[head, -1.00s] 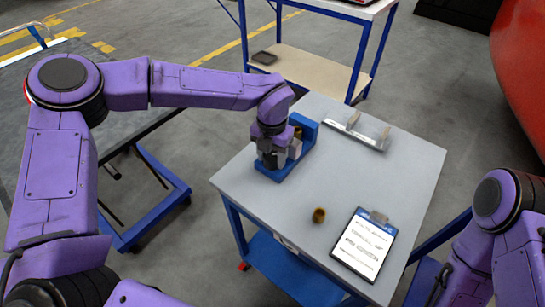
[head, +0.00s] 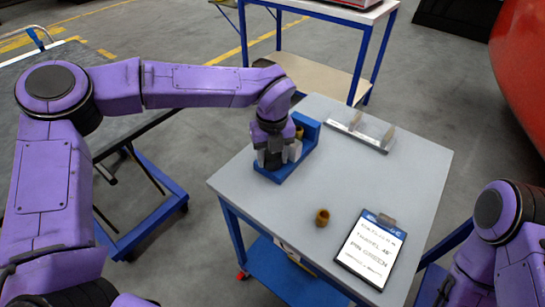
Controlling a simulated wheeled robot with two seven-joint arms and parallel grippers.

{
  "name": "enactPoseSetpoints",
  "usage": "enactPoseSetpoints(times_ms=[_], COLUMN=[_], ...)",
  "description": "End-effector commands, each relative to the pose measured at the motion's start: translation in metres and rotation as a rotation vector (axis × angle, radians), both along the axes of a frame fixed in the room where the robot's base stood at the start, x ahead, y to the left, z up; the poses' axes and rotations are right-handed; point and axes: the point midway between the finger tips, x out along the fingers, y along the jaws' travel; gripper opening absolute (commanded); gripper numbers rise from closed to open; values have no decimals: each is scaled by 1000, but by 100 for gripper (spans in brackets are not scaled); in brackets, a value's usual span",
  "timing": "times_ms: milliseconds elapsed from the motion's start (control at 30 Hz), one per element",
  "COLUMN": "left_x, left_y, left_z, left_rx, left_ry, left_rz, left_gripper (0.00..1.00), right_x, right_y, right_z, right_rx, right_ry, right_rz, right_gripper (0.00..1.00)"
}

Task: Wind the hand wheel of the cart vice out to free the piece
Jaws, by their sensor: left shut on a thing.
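The blue cart vice (head: 309,131) stands on the grey top of the cart (head: 350,187), towards its back left. A brass-coloured piece (head: 299,131) shows partly in the vice, behind my gripper. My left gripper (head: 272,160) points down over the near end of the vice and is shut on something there. The hand wheel is hidden by the gripper, so I cannot see the grip itself. My right arm is at the lower right, but its gripper is out of view.
A small brass bushing (head: 322,217) stands near the cart's front edge. A clipboard (head: 369,250) with a printed sheet lies right of it. A metal rack with upright plates (head: 357,132) is at the back. The cart's middle is clear. A blue-framed table (head: 318,47) stands behind.

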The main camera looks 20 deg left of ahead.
Motion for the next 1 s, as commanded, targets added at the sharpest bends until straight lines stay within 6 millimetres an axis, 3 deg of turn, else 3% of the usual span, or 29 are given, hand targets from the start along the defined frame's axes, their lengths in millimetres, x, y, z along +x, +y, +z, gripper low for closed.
enactPoseSetpoints(times_ms=[567, 600, 667, 1000], left_x=[2, 2, 2, 3], left_y=[2, 2, 2, -1], left_z=[2, 3, 3, 3], left_rx=[-2, -2, -2, -3], left_ry=[-2, -2, -3, -9], left_rz=[45, 45, 44, 33], left_gripper=[21, 58, 76, 76], right_x=[0, 0, 0, 0], right_y=[0, 0, 0, 0], right_z=[-2, -2, -2, -2], right_rx=[0, 0, 0, 0], right_ry=[0, 0, 0, 0], right_rz=[0, 0, 0, 0], right_gripper=[43, 43, 43, 43])
